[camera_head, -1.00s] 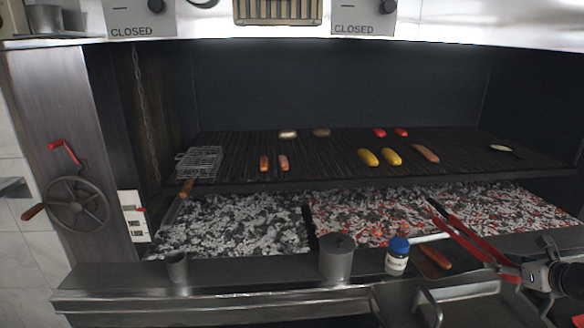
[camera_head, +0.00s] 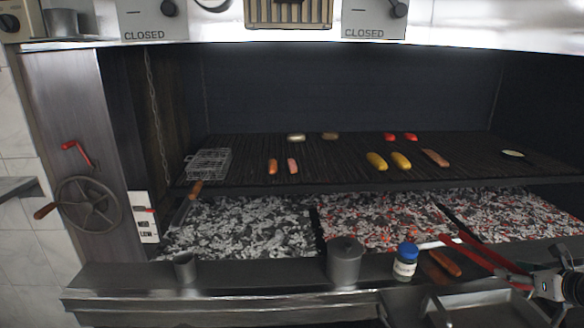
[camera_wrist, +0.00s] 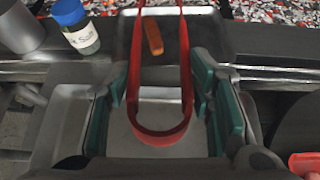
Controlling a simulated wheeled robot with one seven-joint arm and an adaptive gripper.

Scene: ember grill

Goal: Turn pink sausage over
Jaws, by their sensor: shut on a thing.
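The pink sausage (camera_head: 292,165) lies on the grill grate (camera_head: 335,175) left of centre in the head view, just right of an orange sausage (camera_head: 272,166) and apart from it. A larger pinkish-brown sausage (camera_head: 435,158) lies farther right. My gripper (camera_head: 550,286) is at the lower right, in front of the grill and well away from the pink sausage. It is shut on red tongs (camera_head: 492,258). In the wrist view the green-padded fingers (camera_wrist: 160,112) hold the tongs (camera_wrist: 162,138) near their rounded end, with the two arms pointing forward. The tong tips are outside the wrist view.
An orange-brown sausage (camera_wrist: 152,36) lies in a tray near the tongs. Glowing coals (camera_head: 385,220) lie below the grate. A wire basket (camera_head: 208,163) sits at left.

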